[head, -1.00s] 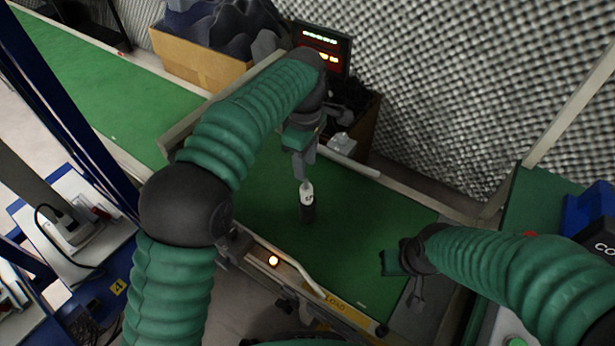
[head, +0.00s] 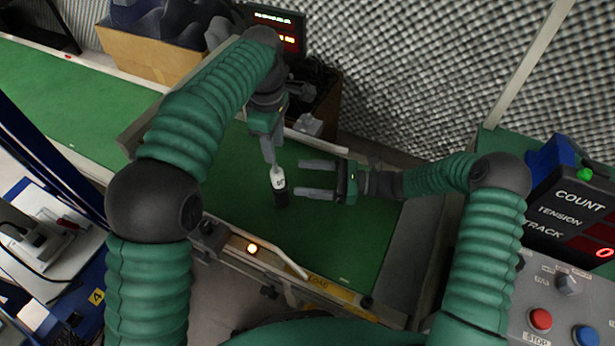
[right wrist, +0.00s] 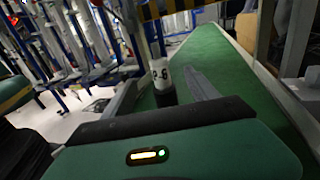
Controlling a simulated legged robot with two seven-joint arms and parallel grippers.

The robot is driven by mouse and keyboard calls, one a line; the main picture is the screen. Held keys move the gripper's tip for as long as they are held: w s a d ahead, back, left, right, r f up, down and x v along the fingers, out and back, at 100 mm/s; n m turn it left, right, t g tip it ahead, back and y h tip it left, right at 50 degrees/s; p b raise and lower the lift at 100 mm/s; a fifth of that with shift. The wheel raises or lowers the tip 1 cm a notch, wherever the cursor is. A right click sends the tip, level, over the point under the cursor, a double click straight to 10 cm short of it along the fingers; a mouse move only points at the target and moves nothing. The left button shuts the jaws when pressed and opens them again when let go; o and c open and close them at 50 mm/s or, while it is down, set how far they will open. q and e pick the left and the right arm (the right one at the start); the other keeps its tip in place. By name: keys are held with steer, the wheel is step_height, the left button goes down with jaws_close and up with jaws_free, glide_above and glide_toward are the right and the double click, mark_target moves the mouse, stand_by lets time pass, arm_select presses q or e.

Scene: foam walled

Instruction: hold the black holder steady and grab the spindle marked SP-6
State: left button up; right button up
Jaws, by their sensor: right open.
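The spindle (head: 278,178) is a white cylinder standing upright in the black holder (head: 282,198) on the green belt. In the right wrist view the spindle (right wrist: 158,74) shows the mark "P-6", its first letter out of sight, above the dark holder (right wrist: 165,98). My left gripper (head: 270,160) points down at the spindle's top from behind; its fingers overlap in view, so I cannot tell their gap or any contact. My right gripper (head: 300,178) is open, level, its two fingers pointing left toward the spindle, with the tips just short of it.
The green conveyor belt (head: 350,240) has free room in front of the holder. A rail with a lit button (head: 252,248) runs along its near edge. A control panel (head: 540,300) and a count display (head: 575,215) stand at right. A foam wall (head: 420,80) rises behind.

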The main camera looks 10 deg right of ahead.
mark_target(281, 192)
steer(key=f, duration=0.8)
steer(key=shift+a, duration=0.3)
steer(key=x, duration=0.7)
steer(key=shift+r, duration=0.1)
steer(key=shift+c, duration=1)
jaws_close()
